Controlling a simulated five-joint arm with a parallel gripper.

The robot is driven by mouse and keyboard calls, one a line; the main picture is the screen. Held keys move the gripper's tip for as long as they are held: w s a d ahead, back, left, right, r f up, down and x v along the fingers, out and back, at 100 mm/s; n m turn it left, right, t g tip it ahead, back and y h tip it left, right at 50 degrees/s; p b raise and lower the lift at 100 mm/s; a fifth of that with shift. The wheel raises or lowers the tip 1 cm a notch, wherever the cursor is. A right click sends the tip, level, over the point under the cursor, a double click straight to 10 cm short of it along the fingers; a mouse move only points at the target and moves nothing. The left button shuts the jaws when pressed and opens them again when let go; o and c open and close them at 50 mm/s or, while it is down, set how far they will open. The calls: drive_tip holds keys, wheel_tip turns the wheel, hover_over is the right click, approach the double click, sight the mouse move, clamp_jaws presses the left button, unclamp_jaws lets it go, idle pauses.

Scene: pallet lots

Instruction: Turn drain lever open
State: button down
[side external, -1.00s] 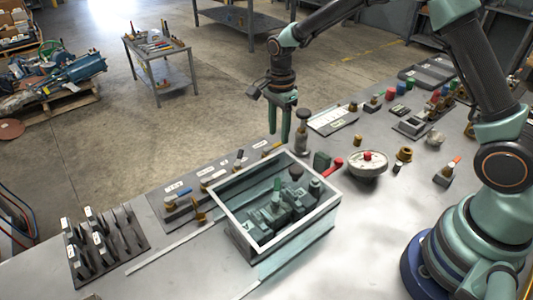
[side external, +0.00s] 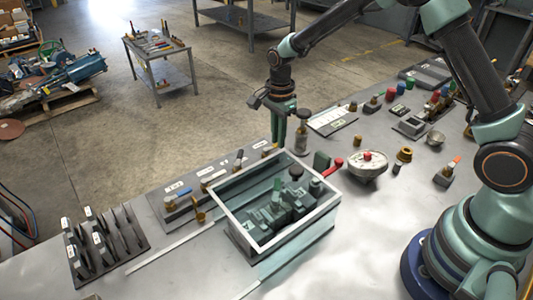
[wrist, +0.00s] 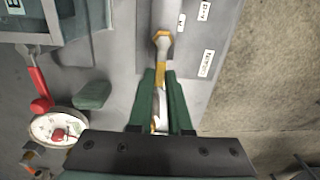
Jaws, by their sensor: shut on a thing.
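A lever with a brass-coloured hex end and a pale handle (wrist: 161,43) lies on the grey labelled panel (wrist: 203,28) in the wrist view. My gripper (wrist: 160,76) has its two green fingers on either side of the handle and is shut on it. In the side view my gripper (side external: 278,138) reaches down to the far right end of the long panel (side external: 160,204), behind the clear-walled box. The fingers hide most of the held lever there. The label beside the lever is too small to read.
A pale-framed box (side external: 332,207) with green fittings inside stands close in front of my gripper. A grey post with a dark knob (side external: 302,138) stands just right of it. A red-handled lever (side external: 333,167) and a round pale wheel (side external: 367,172) are further right.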

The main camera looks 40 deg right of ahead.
drive_tip(key=shift+w, duration=0.1)
drive_tip(key=n, duration=0.1)
drive_tip(key=w+n, duration=0.1)
drive_tip(key=n, duration=0.2)
drive_tip(key=shift+w+a+n, duration=0.2)
drive_tip(key=shift+w+n, duration=0.05)
drive_tip(key=shift+n, duration=0.05)
drive_tip(key=n, duration=0.2)
drive_tip(key=w+a+n, duration=0.1)
drive_tip(key=n, duration=0.1)
drive_tip(key=shift+w+n, duration=0.15)
drive_tip(key=shift+n, duration=0.15)
drive_tip(key=n, duration=0.3)
drive_tip(key=a+n, duration=0.1)
drive_tip(key=shift+w+a, duration=0.1)
drive_tip(key=shift+w, duration=0.3)
drive_tip(key=shift+w+a+r+n, duration=0.1)
drive_tip(key=shift+a+n, duration=0.3)
drive_tip(key=shift+n, duration=0.75)
drive_tip(key=shift+a+n, duration=0.35)
drive_tip(key=shift+n, duration=0.8)
drive_tip(key=c, duration=0.8)
unclamp_jaws()
drive_tip(key=shift+c, duration=0.2)
